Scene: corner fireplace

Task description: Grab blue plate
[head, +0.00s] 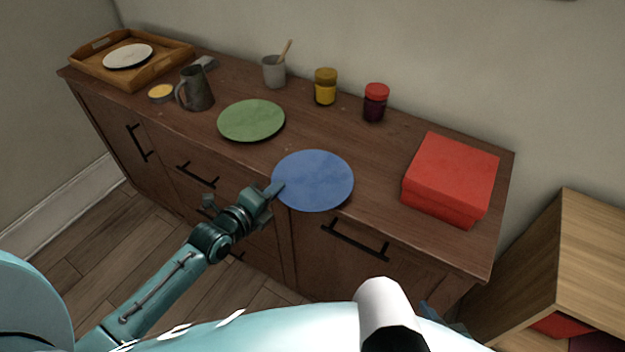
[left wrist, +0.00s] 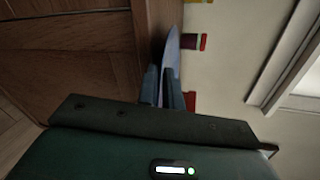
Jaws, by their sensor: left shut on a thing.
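The blue plate (head: 315,180) is at the front edge of the wooden cabinet top, right of the green plate. My left gripper (head: 276,188) is at the plate's left rim and is shut on it. In the left wrist view the blue plate (left wrist: 172,50) shows edge-on between the two fingers (left wrist: 163,88). I cannot tell whether the plate rests on the top or is slightly raised. My right gripper is not clearly visible; only a small blue-grey part shows at the bottom of the head view.
A green plate (head: 251,120) lies left of the blue one. A red box (head: 451,178) stands to the right. Behind are a red-lidded jar (head: 375,102), a yellow jar (head: 325,87) and a grey cup (head: 273,72). A pitcher (head: 197,88) and a wooden tray (head: 88,72) are further left.

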